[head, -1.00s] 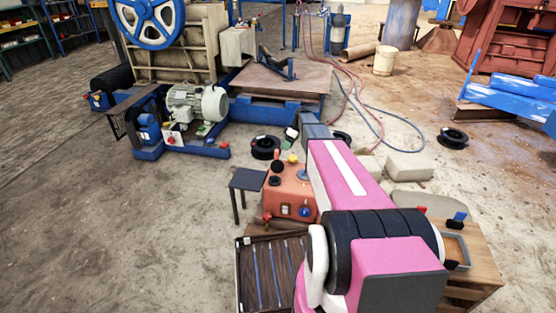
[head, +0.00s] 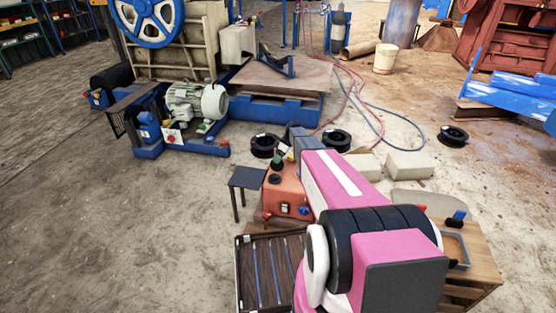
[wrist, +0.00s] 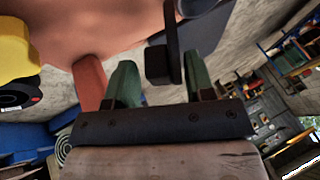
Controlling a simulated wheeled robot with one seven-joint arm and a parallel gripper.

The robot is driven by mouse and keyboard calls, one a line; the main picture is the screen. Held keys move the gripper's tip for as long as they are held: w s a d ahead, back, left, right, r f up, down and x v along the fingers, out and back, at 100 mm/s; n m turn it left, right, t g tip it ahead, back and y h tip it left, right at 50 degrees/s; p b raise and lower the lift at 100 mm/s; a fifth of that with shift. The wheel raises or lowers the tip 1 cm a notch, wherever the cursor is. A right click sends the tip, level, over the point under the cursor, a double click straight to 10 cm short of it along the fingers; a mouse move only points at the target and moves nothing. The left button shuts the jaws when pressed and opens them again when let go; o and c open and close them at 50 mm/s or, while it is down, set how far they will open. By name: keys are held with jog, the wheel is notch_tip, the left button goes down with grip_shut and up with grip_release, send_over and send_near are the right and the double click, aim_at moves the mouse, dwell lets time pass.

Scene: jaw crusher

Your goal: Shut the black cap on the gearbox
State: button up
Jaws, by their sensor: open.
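The orange-red gearbox (head: 290,198) stands low in the middle of the head view, left of my pink arm. A round black cap (head: 276,165) shows on its top, with another round black part in front of it; I cannot tell the cap's exact angle. In the wrist view the gearbox's orange body (wrist: 110,25) fills the upper left. My gripper (wrist: 160,72) has its two green fingers apart. A black block on a thin black bar (wrist: 160,62) shows between them, seemingly untouched; I cannot tell whether it is part of the cap.
A reddish peg (wrist: 90,82) stands close to the left finger, with a yellow part (wrist: 17,50) beyond it. A small dark table (head: 247,178) stands left of the gearbox. A slatted tray (head: 243,275) lies in front. Black reels (head: 264,146) lie on the floor behind.

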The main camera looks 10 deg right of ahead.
jog(key=shift+f, duration=0.1)
grip_shut()
